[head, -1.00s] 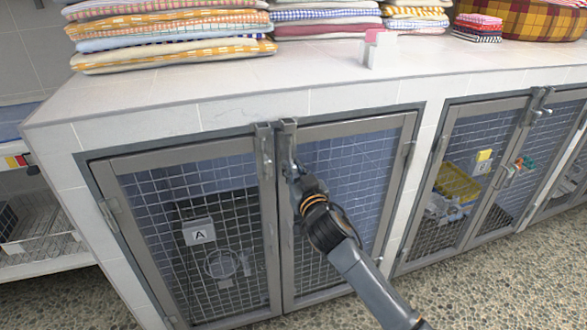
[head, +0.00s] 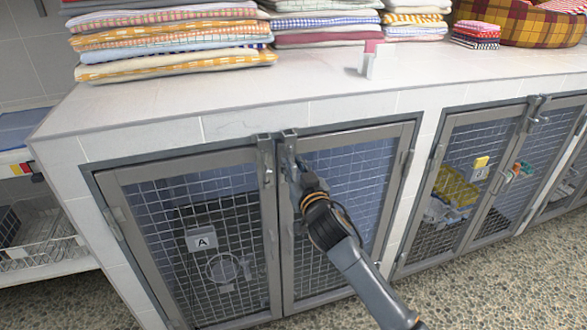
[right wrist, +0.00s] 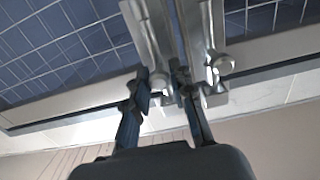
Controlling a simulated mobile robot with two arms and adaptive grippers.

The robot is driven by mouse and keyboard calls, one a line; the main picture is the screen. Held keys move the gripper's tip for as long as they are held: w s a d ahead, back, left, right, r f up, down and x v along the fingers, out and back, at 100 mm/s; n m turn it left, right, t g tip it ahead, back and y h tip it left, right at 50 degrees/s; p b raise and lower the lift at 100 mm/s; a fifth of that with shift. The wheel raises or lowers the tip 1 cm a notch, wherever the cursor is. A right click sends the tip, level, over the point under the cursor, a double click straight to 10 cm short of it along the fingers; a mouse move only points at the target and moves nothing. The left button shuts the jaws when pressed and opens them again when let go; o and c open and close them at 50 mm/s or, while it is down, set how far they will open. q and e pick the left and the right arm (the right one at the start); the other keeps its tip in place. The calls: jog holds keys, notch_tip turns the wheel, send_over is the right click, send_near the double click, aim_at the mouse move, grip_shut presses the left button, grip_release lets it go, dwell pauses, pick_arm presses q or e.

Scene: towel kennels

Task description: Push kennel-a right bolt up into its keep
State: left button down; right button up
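Kennel-a is the double-door mesh kennel with the "A" plate (head: 202,240) on its left door. Its right bolt (head: 289,148) is a metal slide bolt at the top of the right door's inner edge, beside the left door's bolt (head: 267,165). My right gripper (head: 297,170) is at the right bolt, hiding its lower part in the head view. In the right wrist view the open fingers (right wrist: 162,82) stand on either side of the right bolt's knob (right wrist: 157,80). I cannot tell whether they touch it. My left gripper is not in view.
Folded towels (head: 170,35) lie on the tiled counter (head: 220,95) above the kennel doors. A small white and pink block (head: 370,62) stands near the counter's front. Another mesh kennel (head: 470,170) is to the right, and wire baskets (head: 40,245) are at the left.

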jog(key=shift+o, duration=1.1)
jog(key=shift+f, duration=0.1)
jog(key=shift+s+d+f, duration=0.1)
jog(key=shift+s+d, duration=0.05)
jog(key=shift+s, duration=0.35)
jog(key=v, duration=1.1)
